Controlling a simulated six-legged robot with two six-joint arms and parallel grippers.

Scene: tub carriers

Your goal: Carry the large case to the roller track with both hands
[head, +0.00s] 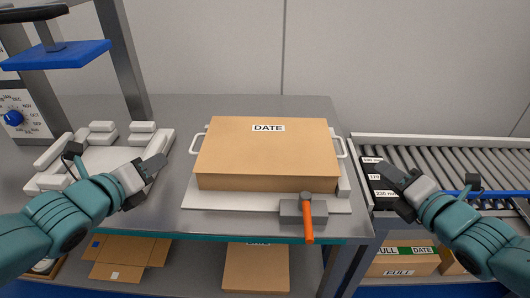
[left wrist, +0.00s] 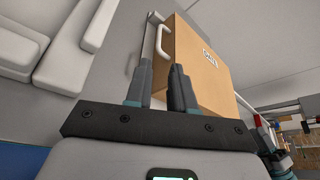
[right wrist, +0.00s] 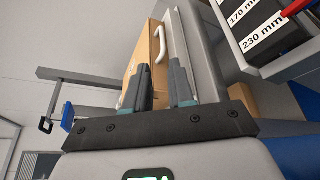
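The large case (head: 262,160) is a tan box labelled DATE, lying on a pale base plate on the grey table. It has a white handle on each side: the left handle (head: 198,143) and the right handle (head: 341,147). My left gripper (head: 157,168) is left of the case, apart from it. In the left wrist view its fingers (left wrist: 160,82) are apart with a gap between them, below the handle (left wrist: 163,40). My right gripper (head: 385,172) is right of the case, also apart and empty; its fingers (right wrist: 160,85) show a gap. The roller track (head: 450,165) is at the right.
A white moulded fixture (head: 105,158) and a press with a blue plate (head: 57,55) stand at the left. Black size-labelled blocks (head: 372,180) sit by the track. Boxes (head: 255,268) lie below.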

